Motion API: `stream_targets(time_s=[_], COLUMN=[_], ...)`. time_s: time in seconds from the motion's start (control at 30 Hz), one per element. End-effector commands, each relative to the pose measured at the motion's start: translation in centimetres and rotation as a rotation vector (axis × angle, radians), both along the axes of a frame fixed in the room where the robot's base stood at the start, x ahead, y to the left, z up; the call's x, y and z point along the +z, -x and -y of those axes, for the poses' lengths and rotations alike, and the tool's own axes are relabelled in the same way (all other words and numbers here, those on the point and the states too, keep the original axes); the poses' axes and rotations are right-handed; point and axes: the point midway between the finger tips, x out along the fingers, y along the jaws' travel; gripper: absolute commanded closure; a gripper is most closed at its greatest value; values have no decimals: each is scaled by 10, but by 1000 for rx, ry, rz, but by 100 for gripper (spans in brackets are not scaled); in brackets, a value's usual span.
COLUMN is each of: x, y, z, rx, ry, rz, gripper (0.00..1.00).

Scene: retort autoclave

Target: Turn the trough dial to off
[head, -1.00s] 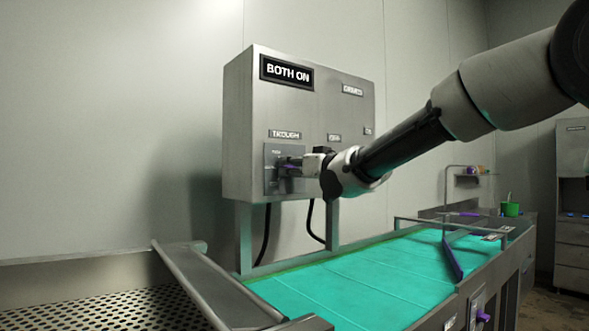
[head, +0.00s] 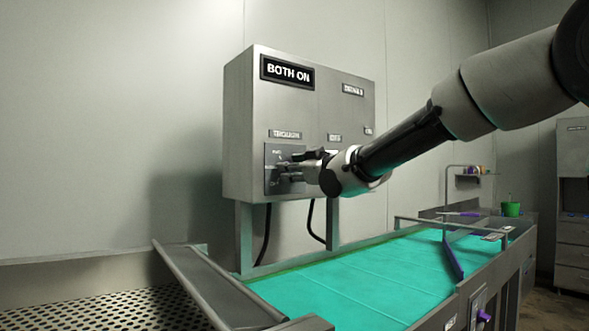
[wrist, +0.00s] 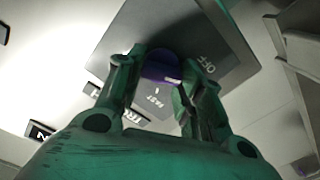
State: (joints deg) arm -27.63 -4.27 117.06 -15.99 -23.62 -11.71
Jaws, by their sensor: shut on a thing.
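The plate shows OFF (wrist: 208,65) to the right and FAST (wrist: 155,101) below the dial. A pale mark on the dial shows near its lower right edge; I cannot tell its exact setting. My gripper (head: 284,172) is shut on the dial.
A trough with a teal surface (head: 350,283) runs below the box. A green cup (head: 511,209) stands at the far right. Another purple knob (head: 484,316) is on the front side.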

Motion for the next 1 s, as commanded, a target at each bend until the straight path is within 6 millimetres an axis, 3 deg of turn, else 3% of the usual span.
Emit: stream_targets(time_s=[0.43,1.0], x=[-2,-2], y=[1,1], z=[-1,-1], rx=[0,0], ry=[229,284], rz=[153,189], gripper=[87,87])
